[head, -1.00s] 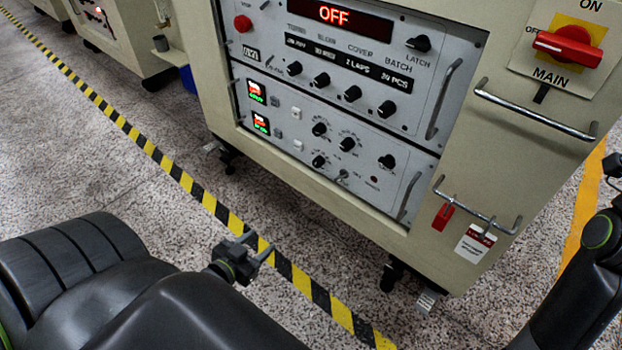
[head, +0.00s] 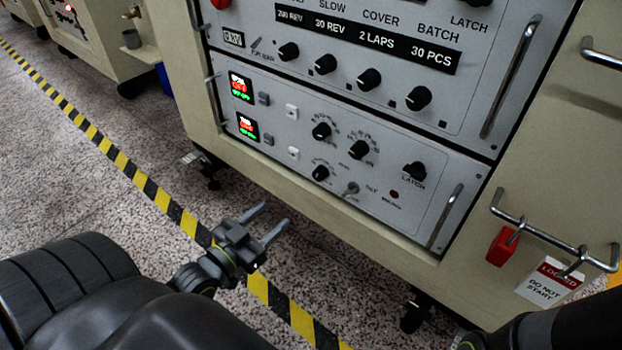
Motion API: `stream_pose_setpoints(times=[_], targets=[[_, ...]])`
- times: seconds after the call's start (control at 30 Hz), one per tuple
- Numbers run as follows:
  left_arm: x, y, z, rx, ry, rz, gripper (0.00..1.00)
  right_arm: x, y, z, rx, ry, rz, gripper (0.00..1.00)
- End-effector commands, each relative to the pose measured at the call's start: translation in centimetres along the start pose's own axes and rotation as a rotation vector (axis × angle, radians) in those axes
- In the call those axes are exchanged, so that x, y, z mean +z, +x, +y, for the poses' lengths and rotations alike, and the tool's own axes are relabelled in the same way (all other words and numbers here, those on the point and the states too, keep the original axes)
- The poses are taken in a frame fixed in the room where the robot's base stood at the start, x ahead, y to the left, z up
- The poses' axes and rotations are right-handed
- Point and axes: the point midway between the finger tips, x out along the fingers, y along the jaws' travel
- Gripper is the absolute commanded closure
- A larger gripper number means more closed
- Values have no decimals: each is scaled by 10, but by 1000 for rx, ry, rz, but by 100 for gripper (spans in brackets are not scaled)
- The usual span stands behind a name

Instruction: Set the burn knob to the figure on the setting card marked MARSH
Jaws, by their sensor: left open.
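The grey control panels of the cabinet fill the upper middle. The lower panel (head: 300,160) carries several small black knobs, among them an upper-left knob (head: 321,131), a middle knob (head: 359,150), a lower-left knob (head: 320,173) and one labelled LATCH (head: 414,171). Their other labels are too small to read, so I cannot tell which is the burn knob. I see no card that I can read as MARSH. My left gripper (head: 276,217) is open and empty, in front of and below the lower panel, apart from it. My right gripper is out of view.
The upper panel has a row of larger knobs (head: 367,79) under a black readout strip (head: 365,39). A metal handle (head: 512,75) stands out at its right. A rail (head: 548,236) holds a red tag (head: 503,246) and a DO NOT START tag (head: 549,280). Striped tape (head: 151,192) crosses the floor.

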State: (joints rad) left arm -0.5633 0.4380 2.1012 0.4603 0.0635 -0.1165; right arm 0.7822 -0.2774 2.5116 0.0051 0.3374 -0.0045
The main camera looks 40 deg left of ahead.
Motion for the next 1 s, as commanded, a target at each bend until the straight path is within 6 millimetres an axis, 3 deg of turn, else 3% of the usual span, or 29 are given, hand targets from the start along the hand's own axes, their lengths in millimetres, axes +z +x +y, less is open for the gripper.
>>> stream_pose_setpoints(times=[0.7,1.0], targets=[[0,126,0,0,0,3,50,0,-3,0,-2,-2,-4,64],[1,149,0,-1,0,-1,50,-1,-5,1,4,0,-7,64]])
